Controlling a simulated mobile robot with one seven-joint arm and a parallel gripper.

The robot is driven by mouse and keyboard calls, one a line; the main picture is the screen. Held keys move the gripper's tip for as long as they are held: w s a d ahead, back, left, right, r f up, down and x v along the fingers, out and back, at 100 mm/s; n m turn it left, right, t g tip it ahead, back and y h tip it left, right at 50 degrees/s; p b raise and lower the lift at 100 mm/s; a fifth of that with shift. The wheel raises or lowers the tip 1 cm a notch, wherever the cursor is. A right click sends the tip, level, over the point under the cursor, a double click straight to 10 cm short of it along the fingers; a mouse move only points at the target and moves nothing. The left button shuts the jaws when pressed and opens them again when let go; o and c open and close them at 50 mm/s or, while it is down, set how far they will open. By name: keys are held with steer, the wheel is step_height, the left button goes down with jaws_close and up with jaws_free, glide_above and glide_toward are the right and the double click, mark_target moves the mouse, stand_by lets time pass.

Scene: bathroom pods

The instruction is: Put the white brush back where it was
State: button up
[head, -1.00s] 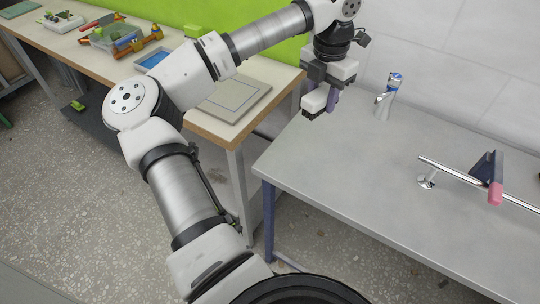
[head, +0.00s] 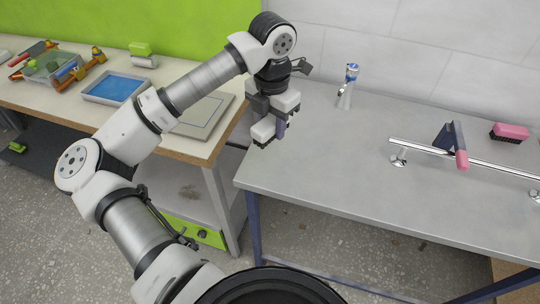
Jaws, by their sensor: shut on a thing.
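My gripper (head: 274,129) is over the back left corner of the grey table. It is shut on the white brush (head: 263,131), a small white block with dark bristles along its lower edge. The brush points downward and looks held just above the tabletop; I cannot tell if it touches. A dark bluish finger shows at its right side. Part of the brush is hidden by the gripper. A pink brush with black bristles (head: 510,131) lies at the back right of the grey table (head: 330,165).
A tap (head: 348,85) stands right of my gripper. A chrome rail (head: 490,164) with a dark and pink squeegee-like tool (head: 453,142) crosses the table's right part. A wooden bench (head: 60,95) at left holds a blue tray (head: 116,88), boards and tools. The table's middle is clear.

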mark_target(271, 167)
step_height(271, 167, down, 12)
steer(key=shift+f+p, duration=0.1)
steer(key=shift+p, duration=1.05)
steer(key=shift+f+b, duration=0.25)
steer(key=shift+b, duration=0.05)
steer(key=o, duration=1)
steer(key=shift+c, duration=0.2)
steer(key=shift+r, duration=0.1)
steer(key=shift+r+p, duration=0.2)
steer(key=shift+p, duration=0.15)
steer(key=shift+w+r+b, duration=0.1)
steer(key=shift+r+b, duration=0.25)
step_height(271, 167, up, 11)
steer(key=b, duration=0.2)
steer(key=shift+r+b, duration=0.1)
steer(key=shift+b, duration=0.3)
